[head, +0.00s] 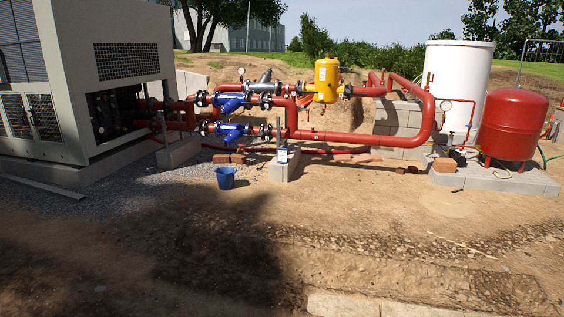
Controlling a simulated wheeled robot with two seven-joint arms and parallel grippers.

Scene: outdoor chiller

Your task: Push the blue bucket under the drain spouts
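A small blue bucket (225,177) stands upright on the dirt at the edge of the gravel, left of the middle of the head view. Its handle seems to hang at one side. Behind and above it run the red pipes with two blue fittings (229,132). Drain spouts are too small to tell for certain; a small blue and white item (282,155) shows low on the pipework at a block pillar, right of the bucket. Neither of my grippers is in view.
A grey chiller unit (95,70) stands at the left. A concrete block pillar (284,168) and loose bricks (229,158) lie near the bucket. A white tank (458,85) and red tank (512,125) stand on blocks at right. The foreground dirt is open, with a pale slab (380,305).

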